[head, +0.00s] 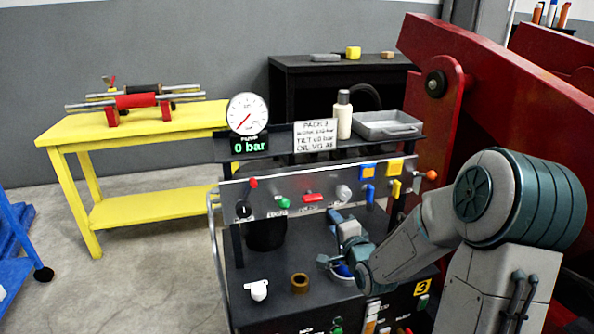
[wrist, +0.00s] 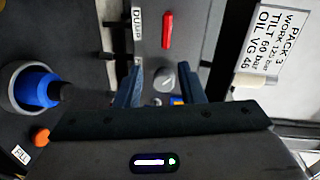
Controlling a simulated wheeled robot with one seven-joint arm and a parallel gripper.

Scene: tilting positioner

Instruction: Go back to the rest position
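My gripper (head: 338,216) is in front of the hydraulic pack's control panel (head: 268,193), low and right of its middle. In the wrist view its two blue fingers (wrist: 159,86) stand apart with a gap between them. A grey round knob (wrist: 163,78) shows through that gap, beyond the fingers, and nothing is seen gripped. The same knob (head: 343,192) shows on the panel in the head view, just above the gripper. The exact distance from fingers to panel cannot be told. My arm reaches in from the right.
A red lever (head: 312,198) is beside the knob. A blue-capped filler (wrist: 40,88) is close to the gripper. A white fitting (head: 258,290) and a brass ring (head: 300,283) are on the lower shelf. A gauge (head: 247,113) reads 0 bar. A large red frame (head: 433,125) stands at right.

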